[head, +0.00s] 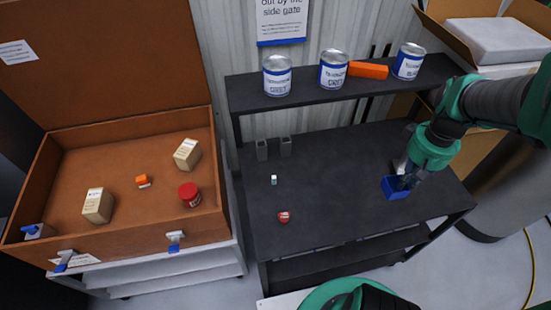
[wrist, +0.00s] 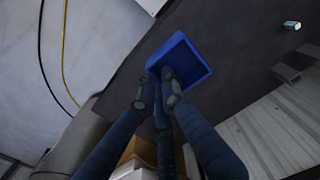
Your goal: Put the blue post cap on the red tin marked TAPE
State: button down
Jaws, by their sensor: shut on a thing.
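The blue post cap (head: 396,187) is a square, hollow blue piece at the right part of the dark bench. In the wrist view the cap (wrist: 203,64) shows its open side, with my fingertips at its near wall. My gripper (head: 406,178) is shut on that wall; it also shows in the wrist view (wrist: 157,90). I cannot tell whether the cap touches the bench top. A red tin (head: 189,195) stands in the open brown chest (head: 130,240) at the left, far from my gripper. Its marking is too small to read.
Two tan cartons (head: 97,205) (head: 187,153) and a small orange block (head: 143,181) are near the tin. Cans (head: 277,77) line the raised shelf (head: 310,98).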

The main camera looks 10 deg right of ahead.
notch_tip(320, 180, up, 14)
jog(key=w+a+r+p, duration=0.1)
jog(key=w+a, duration=0.6)
jog(key=w, duration=0.3)
jog(key=w+a+r+p, duration=0.1)
jog(key=w+a, duration=0.6)
jog(key=w, duration=0.3)
jog(key=w+a+p, duration=0.1)
jog(key=w+a, duration=0.4)
jog(key=a, duration=0.7)
jog(key=w+a, duration=0.5)
jog(key=a, duration=0.8)
jog(key=s+a+f+p, duration=0.1)
jog(key=a, duration=1)
jog(key=s+a+f, duration=0.1)
jog(key=a+f, duration=0.1)
jog(key=a, duration=0.9)
notch_tip(320, 180, down, 26)
jog(key=shift+w+a+r+n, duration=0.15)
jog(key=shift+a+n, duration=0.05)
jog(key=shift+n, duration=0.2)
